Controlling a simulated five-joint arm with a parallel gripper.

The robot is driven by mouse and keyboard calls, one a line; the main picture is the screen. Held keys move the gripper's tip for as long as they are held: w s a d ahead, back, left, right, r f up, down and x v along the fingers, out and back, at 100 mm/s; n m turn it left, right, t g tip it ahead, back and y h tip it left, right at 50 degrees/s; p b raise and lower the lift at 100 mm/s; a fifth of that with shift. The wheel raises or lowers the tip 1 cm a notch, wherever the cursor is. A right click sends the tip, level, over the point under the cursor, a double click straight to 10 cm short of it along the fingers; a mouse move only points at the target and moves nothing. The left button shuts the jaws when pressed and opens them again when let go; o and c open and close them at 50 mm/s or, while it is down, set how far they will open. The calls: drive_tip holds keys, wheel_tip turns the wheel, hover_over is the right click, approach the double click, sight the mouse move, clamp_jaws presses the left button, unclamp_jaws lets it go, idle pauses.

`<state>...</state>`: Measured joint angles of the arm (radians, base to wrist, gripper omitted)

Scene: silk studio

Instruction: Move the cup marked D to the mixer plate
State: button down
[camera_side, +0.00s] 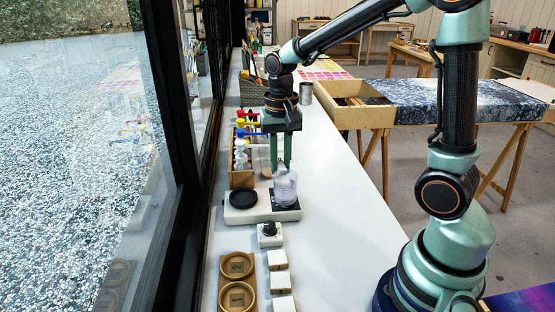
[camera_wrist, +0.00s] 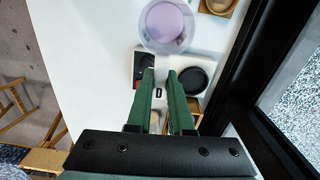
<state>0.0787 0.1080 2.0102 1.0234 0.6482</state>
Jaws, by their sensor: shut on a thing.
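A clear cup (camera_side: 284,188) is at my fingertips in the side view. In the wrist view the cup (camera_wrist: 166,24) shows from above with pale purple content. My gripper (camera_side: 281,171) points down with its green fingers shut on the cup. In the wrist view the fingers (camera_wrist: 166,80) have a small dark D mark between their tips. The device's round black plate (camera_side: 242,198) is empty.
A small white box with a knob (camera_side: 269,230), white blocks (camera_side: 278,259) and round wooden trays (camera_side: 237,266) lie nearer the camera. A wooden rack (camera_side: 241,179) with bottles stands behind the device. The window frame borders the left; the white bench is clear at right.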

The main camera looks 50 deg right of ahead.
drive_tip(key=shift+w+d+f+m, duration=0.25)
drive_tip(key=shift+d+m, duration=0.1)
drive_tip(key=shift+m, duration=0.45)
drive_tip(key=w+d+f+m, duration=0.4)
drive_tip(key=d+m, duration=0.2)
drive_tip(key=m, duration=0.8)
drive_tip(key=shift+m, duration=0.3)
drive_tip(key=w+a, duration=0.1)
drive_tip(key=w+a+f, duration=0.1)
drive_tip(key=w+a, duration=0.1)
drive_tip(key=shift+w+a+f, duration=0.15)
drive_tip(key=shift+a+f, duration=0.1)
drive_tip(key=shift+a, duration=0.05)
drive_tip(key=shift+f, duration=1.15)
drive_tip(key=shift+f, duration=0.4)
drive_tip(key=c, duration=0.7)
unclamp_jaws()
drive_tip(key=shift+c, duration=0.2)
